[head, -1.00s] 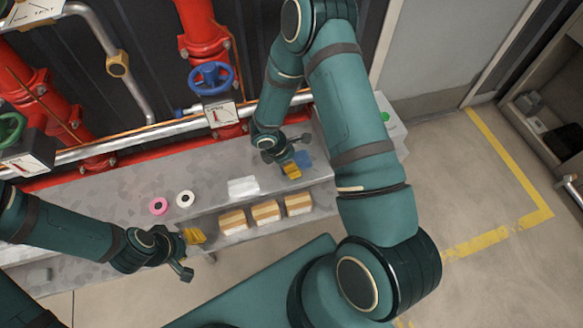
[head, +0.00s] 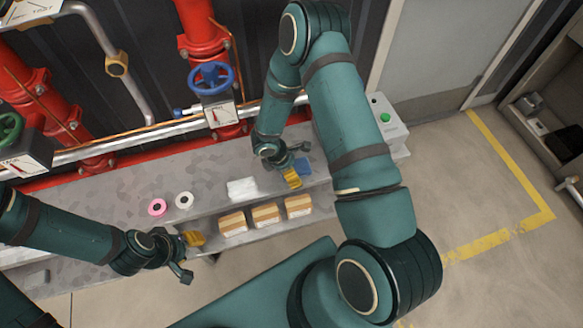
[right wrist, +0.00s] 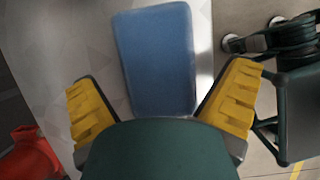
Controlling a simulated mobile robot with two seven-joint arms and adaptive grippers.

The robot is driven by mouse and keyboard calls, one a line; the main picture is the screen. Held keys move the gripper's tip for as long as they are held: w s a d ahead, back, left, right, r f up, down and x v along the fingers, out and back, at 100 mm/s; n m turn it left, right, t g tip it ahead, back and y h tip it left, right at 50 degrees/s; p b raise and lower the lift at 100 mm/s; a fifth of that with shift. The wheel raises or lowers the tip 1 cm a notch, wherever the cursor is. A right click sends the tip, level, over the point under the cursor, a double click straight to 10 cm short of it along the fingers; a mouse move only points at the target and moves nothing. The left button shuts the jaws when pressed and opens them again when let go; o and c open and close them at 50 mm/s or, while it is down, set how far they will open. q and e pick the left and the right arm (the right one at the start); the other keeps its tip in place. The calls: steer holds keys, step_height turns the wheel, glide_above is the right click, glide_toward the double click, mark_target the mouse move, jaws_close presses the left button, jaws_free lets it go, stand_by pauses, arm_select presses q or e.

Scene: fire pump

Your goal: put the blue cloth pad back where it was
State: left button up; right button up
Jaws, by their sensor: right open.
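The blue cloth pad (head: 305,166) lies flat on the grey bench top near its right part. It also shows in the right wrist view (right wrist: 155,55), ahead of and partly between my fingers, with its near end hidden by the gripper body. My right gripper (head: 293,177) is open and just beside the pad, with yellow fingertips. Its two fingers stand apart in the right wrist view (right wrist: 163,97), with nothing clamped between them. My left gripper (head: 190,250) hangs in front of the bench at the left, and its finger gap is not clear.
A white pad (head: 241,188), a pink ring (head: 157,207) and a white ring (head: 184,200) lie on the bench (head: 110,215). Several tan blocks (head: 265,214) sit on a lower shelf. A box with a green button (head: 386,118) stands at right. Red pipes (head: 205,40) rise behind.

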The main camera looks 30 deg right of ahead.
steer(key=p+v, duration=0.3)
steer(key=v, duration=0.8)
steer(key=s+a+m+t+y, duration=0.2)
steer(key=s+a+m+y, duration=0.6)
steer(key=m, duration=0.9)
steer(key=s+a, duration=0.3)
steer(key=a, duration=0.1)
steer(key=shift+s+a+f+t, duration=0.15)
steer(key=shift+a+f+t, duration=0.1)
steer(key=shift+f+t, duration=0.1)
steer(key=shift+c, duration=0.3)
steer(key=c, duration=0.5)
steer(key=shift+a, duration=0.2)
steer(key=c, duration=0.4)
steer(key=shift+a, duration=0.35)
